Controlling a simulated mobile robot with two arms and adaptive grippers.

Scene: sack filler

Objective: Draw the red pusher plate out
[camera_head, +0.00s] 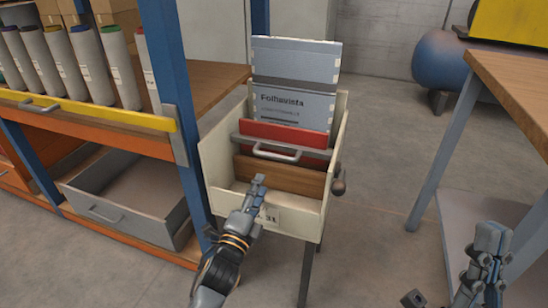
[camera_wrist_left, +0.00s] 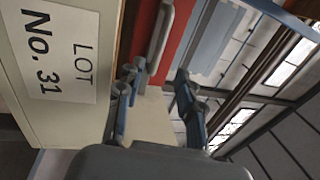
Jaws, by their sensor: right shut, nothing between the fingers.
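The red pusher plate (camera_head: 290,134) stands upright in a cream box, with a grey bar and a pale U-shaped handle (camera_head: 277,154) on its front. In the left wrist view the red plate (camera_wrist_left: 176,42) and its handle (camera_wrist_left: 160,36) show ahead of the fingers. My left gripper (camera_head: 259,182) is at the box's front wall, short of the handle. In the left wrist view its fingers (camera_wrist_left: 155,92) are apart with nothing between them. My right gripper (camera_head: 492,238) is shut and empty at the lower right, far from the box.
The cream box (camera_head: 222,168) holds a wooden board (camera_head: 280,176) before the plate and grey sacks (camera_head: 290,102) behind it. A dark knob (camera_head: 338,181) sticks out at its right. A blue shelf post (camera_head: 168,80) stands close left; a wooden table (camera_head: 515,85) stands right.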

